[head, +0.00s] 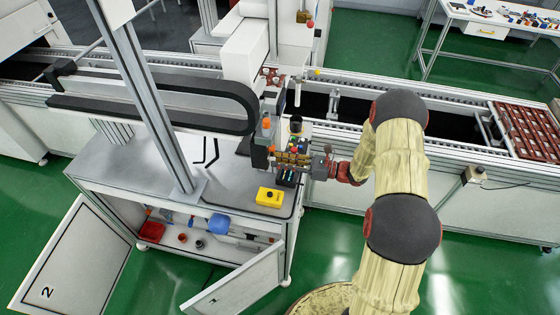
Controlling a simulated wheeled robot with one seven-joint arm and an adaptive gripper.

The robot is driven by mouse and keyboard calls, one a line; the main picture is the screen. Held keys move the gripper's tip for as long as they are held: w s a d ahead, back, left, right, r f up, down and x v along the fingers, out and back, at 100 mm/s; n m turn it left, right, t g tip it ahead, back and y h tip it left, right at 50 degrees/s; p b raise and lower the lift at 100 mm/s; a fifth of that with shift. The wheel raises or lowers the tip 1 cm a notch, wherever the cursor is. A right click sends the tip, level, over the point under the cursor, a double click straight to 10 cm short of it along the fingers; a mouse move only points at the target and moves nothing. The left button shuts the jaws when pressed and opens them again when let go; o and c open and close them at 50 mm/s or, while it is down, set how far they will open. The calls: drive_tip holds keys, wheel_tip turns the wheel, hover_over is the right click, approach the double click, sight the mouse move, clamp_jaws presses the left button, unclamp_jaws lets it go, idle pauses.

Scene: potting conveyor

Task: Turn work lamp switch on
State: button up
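My gripper (288,172) is at the end of my arm, small in the head view, over the right end of the grey cabinet top by the potting head. Brass fittings and dark parts crowd around it, so I cannot tell where its fingertips end or whether it touches anything. A yellow box (270,196) with a dark spot on top sits on the cabinet's front right corner, just below and left of my gripper in the picture. I cannot make out which part is the work lamp switch, nor whether a lamp is lit.
The conveyor (450,118) runs behind, with a brown tray (528,130) at its right end. A slanted metal post (150,90) rises from the cabinet top (125,165). Cabinet doors (240,285) stand open below. Green floor is free at front right.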

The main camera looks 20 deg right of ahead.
drive_tip(key=v, duration=1.1)
drive_tip(key=shift+s+d, duration=0.2)
drive_tip(key=shift+d, duration=0.15)
drive_tip(key=s+a+f+n+g+h, duration=0.1)
drive_tip(key=s+a+f+n+g, duration=0.3)
drive_tip(key=s, duration=0.4)
drive_tip(key=s+a+r+n+g+h, duration=0.1)
drive_tip(key=s+r+n+g+h, duration=0.2)
drive_tip(key=s+n+g+h, duration=0.4)
drive_tip(key=s+a+r+n+t+h+b, duration=0.1)
drive_tip(key=s+a+r+n+t+h, duration=0.1)
drive_tip(key=r+n, duration=0.3)
drive_tip(key=s+a+r+n+t+h+b, duration=0.2)
drive_tip(key=s+r+n, duration=0.3)
drive_tip(key=r, duration=0.4)
drive_tip(key=s+a+r+n+t+h+b, duration=0.2)
drive_tip(key=s+r+n+t+h, duration=0.1)
drive_tip(key=r+n, duration=0.3)
wheel_tip(320, 180, up, 2)
drive_tip(key=shift+s+a+r+t+h, duration=0.1)
drive_tip(key=shift+s+a+t+h, duration=0.2)
drive_tip(key=shift+s+a, duration=0.1)
